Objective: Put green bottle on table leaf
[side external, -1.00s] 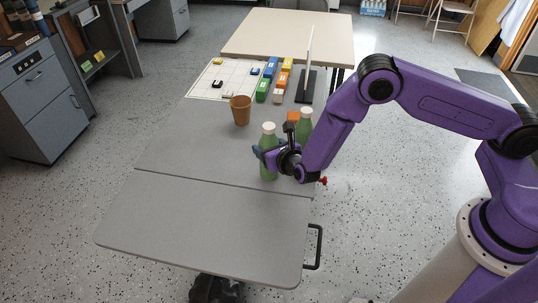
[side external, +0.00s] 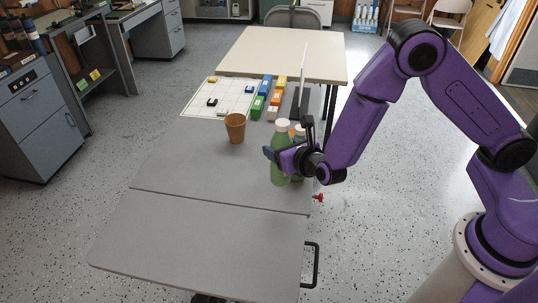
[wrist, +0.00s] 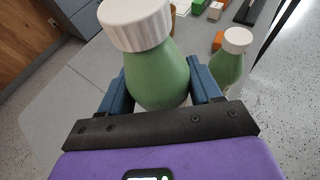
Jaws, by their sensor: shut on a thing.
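A green bottle (side external: 279,165) with a white cap is upright in my gripper (side external: 271,156), over the main grey tabletop behind the seam. The wrist view shows the same green bottle (wrist: 158,75) between the blue fingers of my gripper (wrist: 160,88), which are shut on it. Its base is hidden there, and I cannot tell whether it clears the table. The table leaf (side external: 200,240) is the bare grey front section. A second green bottle (wrist: 228,62) with a white cap stands to the right in the wrist view; in the side view it is mostly hidden.
A brown cup (side external: 235,128) stands behind and left of the held bottle. Coloured blocks (side external: 258,107) and a white grid sheet (side external: 222,96) lie farther back. An upright dark-based panel (side external: 303,85) stands by the right edge. A black handle (side external: 314,265) sticks out beside the leaf.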

